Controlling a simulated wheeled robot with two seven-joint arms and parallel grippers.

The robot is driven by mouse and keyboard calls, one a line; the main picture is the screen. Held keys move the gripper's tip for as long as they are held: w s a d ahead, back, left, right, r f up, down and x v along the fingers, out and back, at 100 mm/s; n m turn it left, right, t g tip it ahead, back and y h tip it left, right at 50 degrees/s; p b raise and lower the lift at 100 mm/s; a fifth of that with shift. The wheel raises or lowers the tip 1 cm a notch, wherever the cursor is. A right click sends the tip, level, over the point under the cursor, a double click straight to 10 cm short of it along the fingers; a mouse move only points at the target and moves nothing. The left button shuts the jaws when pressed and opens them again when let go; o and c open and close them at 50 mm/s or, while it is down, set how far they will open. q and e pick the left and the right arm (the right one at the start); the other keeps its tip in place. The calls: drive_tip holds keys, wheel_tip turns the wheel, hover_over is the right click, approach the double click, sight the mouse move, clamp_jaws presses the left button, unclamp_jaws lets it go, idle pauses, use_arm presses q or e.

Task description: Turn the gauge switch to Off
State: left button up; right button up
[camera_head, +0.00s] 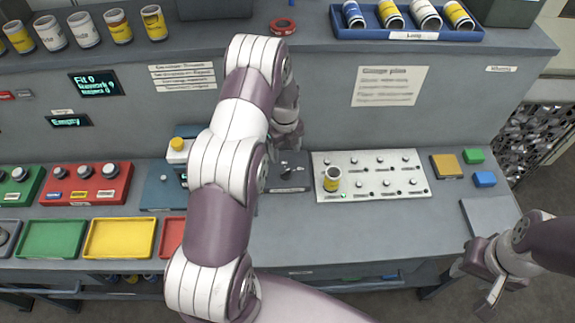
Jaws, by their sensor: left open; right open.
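A small dark panel (291,187) on the bench, left of the white peg plate, carries a small dark lever or knob (286,171). It looks like the gauge switch, but its labels and setting are too small to read. My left gripper (289,146) points down just above and behind this panel. Its fingertips are small and partly hidden by my own arm, and I see nothing held. I cannot tell whether it touches the switch. My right gripper (482,285) is open and empty at the lower right, beyond the bench's front edge.
The white peg plate (397,187) holds a yellow-banded cylinder (332,179). A blue-grey box with a yellow button (177,144) stands left of my arm. Green (52,239) and yellow (120,239) trays lie at the front left. The bench front, right of my arm, is clear.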

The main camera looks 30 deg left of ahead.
sight(285, 171)
use_arm(q)
wheel_tip(285, 171, down, 9)
drive_tip(key=p, duration=0.2)
drive_tip(key=shift+a+r+p, duration=0.1)
drive_tip(key=shift+r+p, duration=0.05)
drive_tip(key=shift+p, duration=0.25)
drive_tip(key=shift+f, duration=0.4)
use_arm(e)
wheel_tip(285, 171, up, 4)
drive_tip(key=shift+w+f, duration=0.1)
drive_tip(key=shift+f, duration=0.05)
drive_tip(key=shift+a, duration=0.1)
